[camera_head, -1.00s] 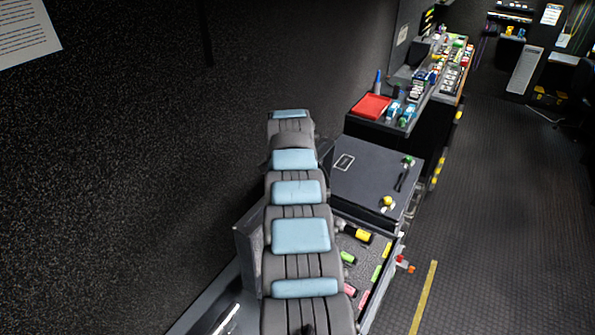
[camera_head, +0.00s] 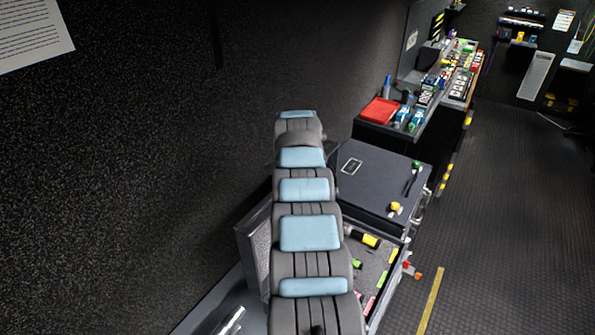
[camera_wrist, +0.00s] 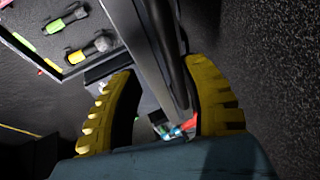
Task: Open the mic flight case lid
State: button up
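The mic flight case (camera_head: 392,262) stands at lower centre in the head view, partly hidden behind my arm. Its inside shows, with several colour-banded microphones lying in it. Its grey lid (camera_head: 256,246) stands raised on the wall side. In the wrist view, microphones (camera_wrist: 92,47) lie in the case at upper left. My gripper (camera_wrist: 162,68) has its two yellow ribbed fingers spread wide. A long grey panel edge (camera_wrist: 142,40), apparently the lid's, runs between them; I cannot tell if they touch it. My arm hides the gripper in the head view.
A closed dark case (camera_head: 375,182) with small items on top stands just behind. Beyond it, a counter (camera_head: 375,128) holds a red box (camera_head: 380,111) and other gear. The dark wall is close on the left. The floor (camera_head: 500,220) on the right is clear.

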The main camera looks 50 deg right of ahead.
jog(key=shift+s+a+r, duration=0.1)
jog(key=shift+a+r, duration=0.1)
jog(key=shift+r, duration=0.25)
jog(key=v, duration=1.1)
jog(key=shift+c, duration=0.2)
